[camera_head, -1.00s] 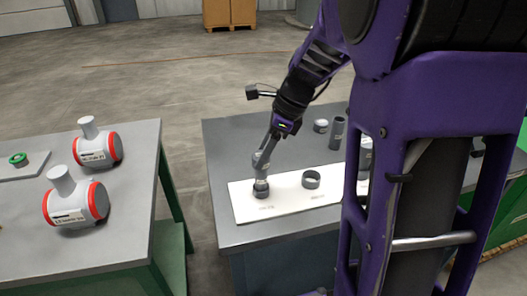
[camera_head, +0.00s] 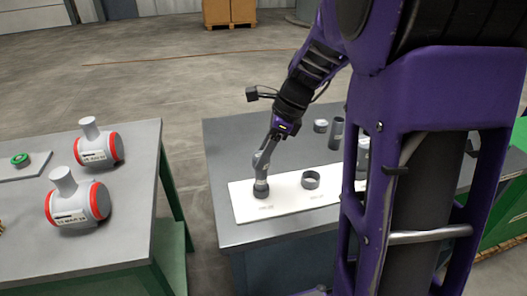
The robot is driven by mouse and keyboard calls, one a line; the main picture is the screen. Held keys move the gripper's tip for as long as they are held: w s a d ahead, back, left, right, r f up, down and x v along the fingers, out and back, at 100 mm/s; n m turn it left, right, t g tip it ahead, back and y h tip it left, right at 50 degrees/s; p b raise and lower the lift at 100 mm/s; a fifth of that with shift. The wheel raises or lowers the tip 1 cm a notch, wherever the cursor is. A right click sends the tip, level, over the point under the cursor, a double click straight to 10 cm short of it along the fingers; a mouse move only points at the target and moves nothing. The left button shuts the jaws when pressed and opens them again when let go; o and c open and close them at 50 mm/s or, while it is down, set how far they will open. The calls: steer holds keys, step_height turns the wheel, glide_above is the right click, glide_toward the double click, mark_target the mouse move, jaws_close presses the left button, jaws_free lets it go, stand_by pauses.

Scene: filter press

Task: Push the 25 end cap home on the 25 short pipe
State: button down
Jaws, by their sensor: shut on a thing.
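My gripper (camera_head: 261,181) points down over the left part of the white board (camera_head: 277,205) on the right-hand table. It is shut on a short dark grey round piece (camera_head: 261,192) at the board. The fingers hide its top, so I cannot tell the end cap from the short pipe there, nor whether any gap shows between them. A wider dark grey ring-like piece (camera_head: 310,180) stands apart on the board to the right. The printed labels in front of both pieces are too small to read.
Several grey pipe pieces, among them a tall one (camera_head: 336,134) and a short one (camera_head: 321,126), stand behind the board. My purple column hides the table's right side. The left table holds two white tees with red ends (camera_head: 99,149) (camera_head: 77,203) and a green ring (camera_head: 20,160).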

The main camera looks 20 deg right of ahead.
steer(key=shift+f+b, duration=0.35)
steer(key=shift+f, duration=0.3)
stand_by(0.4)
steer(key=c, duration=0.6)
jaws_free()
steer(key=shift+o, duration=0.2)
steer(key=p+v, duration=0.9)
steer(key=v, duration=0.2)
